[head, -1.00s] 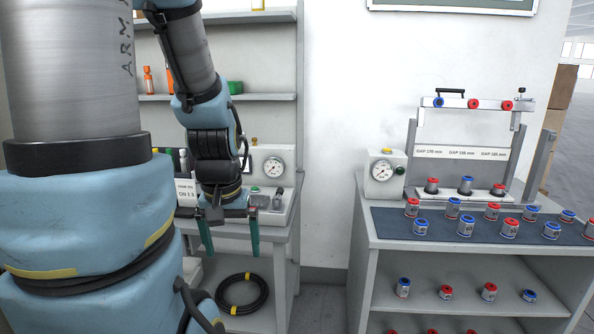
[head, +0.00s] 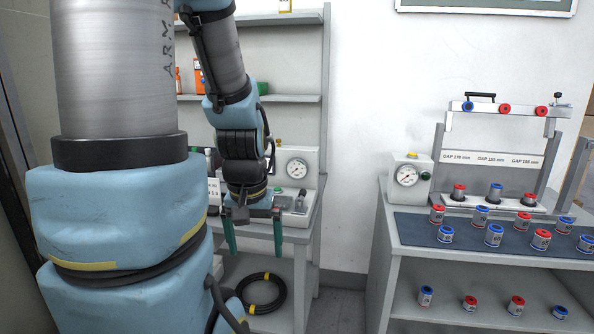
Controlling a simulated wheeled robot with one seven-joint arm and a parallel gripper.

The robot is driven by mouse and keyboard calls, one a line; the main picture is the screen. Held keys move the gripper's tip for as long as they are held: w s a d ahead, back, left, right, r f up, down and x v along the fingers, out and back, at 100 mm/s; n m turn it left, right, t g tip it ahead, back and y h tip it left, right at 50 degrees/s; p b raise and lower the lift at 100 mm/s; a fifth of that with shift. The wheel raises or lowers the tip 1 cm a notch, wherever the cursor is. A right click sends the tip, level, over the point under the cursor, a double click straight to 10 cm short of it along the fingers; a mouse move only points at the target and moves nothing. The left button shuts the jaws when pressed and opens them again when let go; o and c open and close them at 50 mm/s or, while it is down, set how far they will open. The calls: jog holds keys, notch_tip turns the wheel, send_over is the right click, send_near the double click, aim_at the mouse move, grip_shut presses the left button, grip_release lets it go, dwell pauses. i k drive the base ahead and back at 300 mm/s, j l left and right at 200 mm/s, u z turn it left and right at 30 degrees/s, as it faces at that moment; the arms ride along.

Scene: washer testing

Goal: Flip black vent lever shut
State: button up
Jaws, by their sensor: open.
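My gripper (head: 255,248) hangs downward in front of the left bench, its two green fingers spread wide with nothing between them. Behind and to its right, a grey test unit with a round gauge (head: 296,168) stands on the bench. A small dark lever-like part (head: 301,195) stands up at the right end of the unit's panel, beside a green button (head: 278,190). It may be the black vent lever, but it is too small to tell its position. The gripper is apart from it, and part of the unit is hidden behind my arm.
A second bench at right holds a gauge box (head: 407,178), a rack (head: 505,110) and several red- and blue-capped cylinders on a dark mat (head: 470,257). A coiled black hose (head: 262,296) lies on the left bench's lower shelf. A gap separates the benches.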

aim_at(303, 192)
jog(key=i+l+u, duration=0.5)
jog(key=i+l, duration=0.15)
jog(key=l, duration=0.2)
